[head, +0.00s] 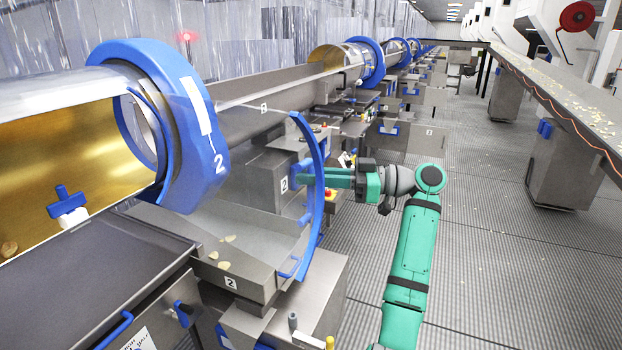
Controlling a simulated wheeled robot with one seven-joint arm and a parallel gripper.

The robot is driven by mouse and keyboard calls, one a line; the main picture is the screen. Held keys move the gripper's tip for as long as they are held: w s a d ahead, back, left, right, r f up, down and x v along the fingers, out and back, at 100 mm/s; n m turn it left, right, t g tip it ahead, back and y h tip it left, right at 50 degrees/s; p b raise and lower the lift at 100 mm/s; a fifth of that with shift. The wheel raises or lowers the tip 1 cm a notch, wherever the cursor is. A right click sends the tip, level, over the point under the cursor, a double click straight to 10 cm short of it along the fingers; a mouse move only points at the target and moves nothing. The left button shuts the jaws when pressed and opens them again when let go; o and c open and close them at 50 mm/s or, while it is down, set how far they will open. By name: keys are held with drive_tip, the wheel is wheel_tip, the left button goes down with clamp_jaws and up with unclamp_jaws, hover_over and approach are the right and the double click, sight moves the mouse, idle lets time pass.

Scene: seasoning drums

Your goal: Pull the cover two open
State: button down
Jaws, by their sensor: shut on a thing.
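Cover two is a clear curved panel with a blue curved edge strip (318,215). It stands out to the right of the blue drum ring marked 2 (205,130), above a steel chute. My gripper (318,177) reaches in from the right at the middle of the blue edge and is shut on the cover's blue handle (301,172). The fingertips partly hide the handle, so the exact grip is hard to see. The chute (190,235) below shows through the clear panel and holds a few pale chips.
An open drum with a golden inside (70,150) lies at the left. More drums with blue rings (368,62) recede behind. A conveyor (560,90) with chips runs along the right.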

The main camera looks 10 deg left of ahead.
drive_tip(key=shift+w+a, duration=0.15)
drive_tip(key=shift+a, duration=0.05)
drive_tip(key=shift+w+d, duration=0.1)
drive_tip(key=c, duration=2.1)
unclamp_jaws()
drive_tip(key=shift+a, duration=0.25)
drive_tip(key=o, duration=0.4)
drive_tip(key=shift+a, duration=0.15)
drive_tip(key=shift+d, duration=0.4)
drive_tip(key=d, duration=1.1)
drive_tip(key=shift+w+d, duration=0.1)
drive_tip(key=shift+w, duration=0.15)
